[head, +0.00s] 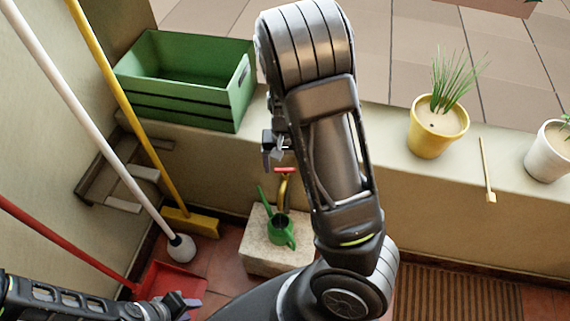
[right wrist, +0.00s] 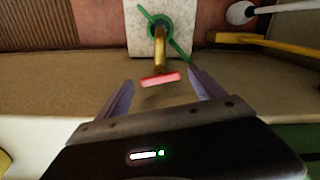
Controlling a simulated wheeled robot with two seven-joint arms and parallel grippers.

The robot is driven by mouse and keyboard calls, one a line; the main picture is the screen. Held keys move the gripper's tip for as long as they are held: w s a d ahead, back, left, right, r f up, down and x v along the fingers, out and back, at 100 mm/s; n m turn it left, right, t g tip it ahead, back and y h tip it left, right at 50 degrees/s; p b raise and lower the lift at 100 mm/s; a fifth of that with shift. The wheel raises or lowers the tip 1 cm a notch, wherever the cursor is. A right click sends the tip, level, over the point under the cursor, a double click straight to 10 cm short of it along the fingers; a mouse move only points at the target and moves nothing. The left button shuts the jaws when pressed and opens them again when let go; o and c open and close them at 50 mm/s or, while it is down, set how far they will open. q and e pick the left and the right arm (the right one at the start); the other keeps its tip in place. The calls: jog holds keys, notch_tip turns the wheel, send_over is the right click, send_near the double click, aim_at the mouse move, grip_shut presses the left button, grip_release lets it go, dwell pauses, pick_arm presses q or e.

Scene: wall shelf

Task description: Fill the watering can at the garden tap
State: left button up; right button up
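The green watering can (head: 281,232) stands on a pale stone block (head: 262,259) under the brass tap (head: 283,192) with its red handle (head: 285,170). In the right wrist view the can (right wrist: 149,20) shows below the tap's spout, and the red handle (right wrist: 153,81) lies in the gap ahead of my fingers. My right gripper (head: 271,152) is open and empty, above and just beside the handle; no contact is visible. My left gripper (head: 183,304) is low at the lower left, away from the can; its fingers are too small to judge. The can's inside is too dark to show water.
A green crate (head: 190,112) stands on the ledge at left. A yellow pot (head: 432,140) and a white pot (head: 548,158) stand at right. A white-handled plunger (head: 181,247), a yellow broom (head: 190,222) and a red dustpan (head: 170,279) crowd the left corner.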

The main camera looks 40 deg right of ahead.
aim_at(285, 169)
jog(key=c, duration=1.3)
jog(key=shift+r+m+p, duration=0.35)
jog(key=shift+m+p, duration=0.55)
jog(key=shift+p, duration=0.25)
jog(key=shift+f+m, duration=0.15)
jog(key=shift+m, duration=0.25)
jog(key=shift+f, duration=0.15)
jog(key=o, duration=1.3)
jog(key=shift+o, duration=0.2)
notch_tip(285, 169, up, 8)
jog(key=p, duration=0.3)
jog(key=shift+f, duration=0.1)
